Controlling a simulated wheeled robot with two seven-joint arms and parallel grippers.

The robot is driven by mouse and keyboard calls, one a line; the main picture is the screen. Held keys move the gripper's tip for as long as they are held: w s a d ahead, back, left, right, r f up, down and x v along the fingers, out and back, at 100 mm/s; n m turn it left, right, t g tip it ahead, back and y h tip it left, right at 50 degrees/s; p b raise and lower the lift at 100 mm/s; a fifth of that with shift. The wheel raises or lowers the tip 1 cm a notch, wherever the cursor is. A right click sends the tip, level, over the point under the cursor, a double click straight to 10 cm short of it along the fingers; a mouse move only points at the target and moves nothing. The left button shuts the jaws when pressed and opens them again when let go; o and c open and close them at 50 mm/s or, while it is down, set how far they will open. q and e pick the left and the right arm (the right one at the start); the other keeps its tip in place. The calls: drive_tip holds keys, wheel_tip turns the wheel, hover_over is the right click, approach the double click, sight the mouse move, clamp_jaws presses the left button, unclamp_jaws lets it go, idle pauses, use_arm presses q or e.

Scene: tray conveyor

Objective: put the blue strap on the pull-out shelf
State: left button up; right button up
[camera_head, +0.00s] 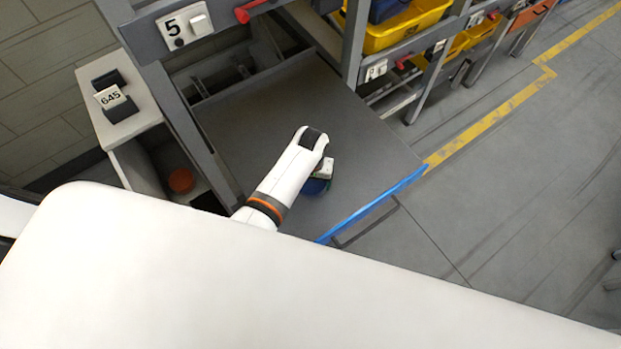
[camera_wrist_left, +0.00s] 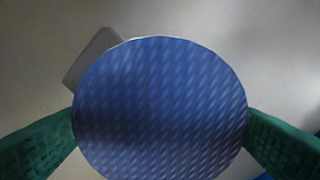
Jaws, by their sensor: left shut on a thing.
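The blue strap (camera_wrist_left: 160,108) fills the middle of the left wrist view as a round, woven-looking blue roll. Green fingertips press on it from both sides. In the head view only a small dark blue part of it (camera_head: 315,187) shows below my left wrist. My left gripper (camera_head: 320,182) is shut on it, over the grey pull-out shelf (camera_head: 265,115). I cannot tell whether the strap touches the shelf. The shelf has a blue strip (camera_head: 372,204) along its front edge. My right gripper is not in view.
A pale cabinet (camera_head: 95,100) with a "645" tag (camera_head: 110,97) is at the left. Yellow bins (camera_head: 405,28) are at the top. The shelf surface around my gripper looks clear.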

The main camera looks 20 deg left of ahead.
use_arm(q)
drive_tip(key=o, duration=1)
drive_tip(key=shift+r, duration=0.5)
wheel_tip(320, 180, up, 11)
drive_tip(key=shift+r, duration=0.15)
